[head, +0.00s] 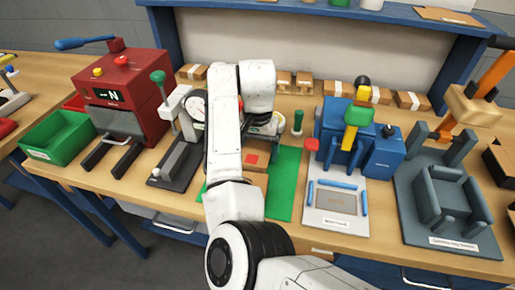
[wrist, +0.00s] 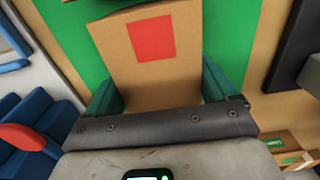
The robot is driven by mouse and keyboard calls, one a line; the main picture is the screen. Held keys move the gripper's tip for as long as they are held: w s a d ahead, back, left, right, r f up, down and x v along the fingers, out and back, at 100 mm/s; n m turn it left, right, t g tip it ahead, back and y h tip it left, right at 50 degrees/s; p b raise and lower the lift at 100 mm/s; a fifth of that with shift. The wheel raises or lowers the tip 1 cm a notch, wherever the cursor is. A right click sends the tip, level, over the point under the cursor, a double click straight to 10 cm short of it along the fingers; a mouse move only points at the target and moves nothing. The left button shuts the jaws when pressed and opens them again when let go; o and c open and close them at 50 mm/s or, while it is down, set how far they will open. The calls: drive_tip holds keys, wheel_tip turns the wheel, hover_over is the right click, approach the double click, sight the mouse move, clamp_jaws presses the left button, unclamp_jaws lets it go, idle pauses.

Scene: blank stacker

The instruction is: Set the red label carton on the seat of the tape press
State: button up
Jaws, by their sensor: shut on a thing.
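The red label carton is a tan box with a red square on top; it fills the upper middle of the wrist view (wrist: 190,60) and partly shows beside my arm in the head view (head: 257,181). My gripper (wrist: 160,90) is shut on it, with a green finger at each side. Whether the carton rests on the green mat (head: 287,185) or hangs just above it, I cannot tell. The blue machine (head: 383,157) with a yellow lever looks like the tape press. Its pale seat plate (head: 324,213) has blue side rails and a grey centre, with nothing on it. Its label is unreadable.
A red machine (head: 120,85) and a green bin (head: 58,138) stand at left. A dial gauge stand (head: 172,170) is left of my arm. A grey fixture (head: 445,200) is at right. A red knob (head: 311,144) stands between mat and press. Small cartons line the back.

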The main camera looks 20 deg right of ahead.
drive_tip(key=o, duration=0.9)
drive_tip(key=shift+c, duration=0.2)
